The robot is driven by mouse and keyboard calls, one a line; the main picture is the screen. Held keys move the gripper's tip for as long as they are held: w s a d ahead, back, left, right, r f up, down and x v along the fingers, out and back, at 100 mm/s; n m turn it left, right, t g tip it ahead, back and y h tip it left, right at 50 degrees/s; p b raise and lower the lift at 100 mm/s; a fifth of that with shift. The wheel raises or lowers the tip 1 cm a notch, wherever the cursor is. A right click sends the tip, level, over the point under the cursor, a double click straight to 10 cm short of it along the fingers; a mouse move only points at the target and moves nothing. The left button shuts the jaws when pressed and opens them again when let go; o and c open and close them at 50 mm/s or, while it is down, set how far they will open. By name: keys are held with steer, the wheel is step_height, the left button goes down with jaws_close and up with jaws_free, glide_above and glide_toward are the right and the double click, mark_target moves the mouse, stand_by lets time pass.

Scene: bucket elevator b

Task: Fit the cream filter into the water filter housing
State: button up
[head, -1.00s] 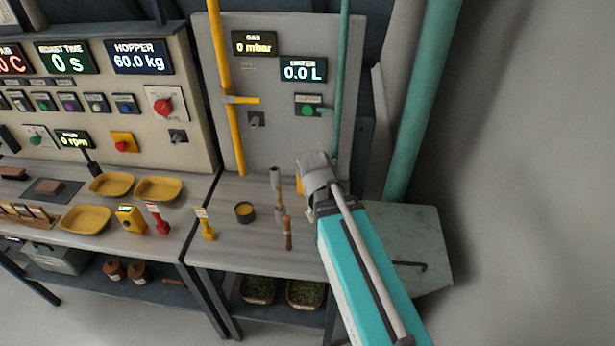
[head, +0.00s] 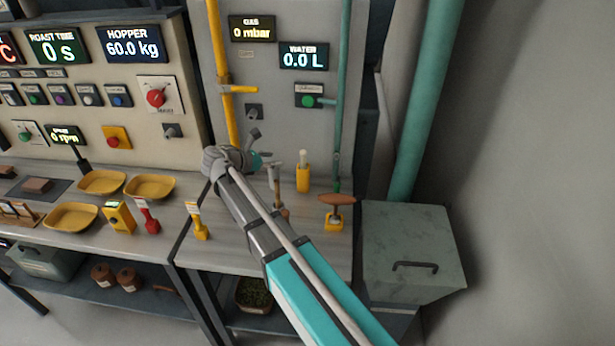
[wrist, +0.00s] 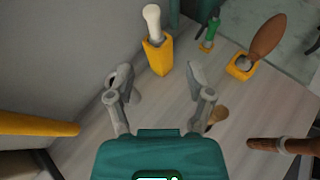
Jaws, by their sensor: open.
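The cream filter (head: 303,157) stands upright in a yellow holder (head: 303,180) on the bench by the back panel. In the wrist view the cream filter (wrist: 152,18) shows its rounded top above the yellow holder (wrist: 158,56), beyond my fingertips. My gripper (head: 263,150) is open and empty, left of the filter and apart from it. In the wrist view my gripper (wrist: 158,82) has its two fingers spread, with bare bench between them. A green fitting (head: 337,178) at the foot of the green pipe may be the water filter housing; I cannot tell for sure.
A brown-handled tool stands in a yellow base (head: 334,222) to the right of the filter. A wooden-handled tool (wrist: 283,146) is near my gripper's right side. The yellow pipe (head: 221,80) and grey panel (head: 283,125) bound the back. A grey metal box (head: 412,250) stands right.

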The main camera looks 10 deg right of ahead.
steer(key=shift+w+a+r+n+t, duration=0.2)
steer(key=shift+w+a+n+t, duration=0.15)
steer(key=shift+a, duration=0.2)
steer(key=shift+d, duration=0.1)
steer(key=b, duration=0.3)
glide_toward(303, 166)
steer(key=shift+w+d+r, duration=0.35)
steer(key=shift+w+d, duration=0.2)
steer(key=shift+d, duration=0.1)
steer(key=shift+w+d+r, duration=0.4)
steer(key=shift+w+d, duration=0.2)
steer(key=shift+d, duration=0.05)
steer(key=shift+w+d+r, duration=0.35)
steer(key=shift+w+d, duration=0.2)
steer(key=shift+d, duration=0.15)
steer(key=shift+s+f+b+x, duration=0.15)
steer(key=shift+b+x, duration=0.5)
steer(key=shift+x, duration=0.65)
steer(key=shift+s+f+b+x, duration=0.15)
steer(key=shift+b+x, duration=0.45)
steer(key=shift+x, duration=0.7)
steer(key=shift+r, duration=0.1)
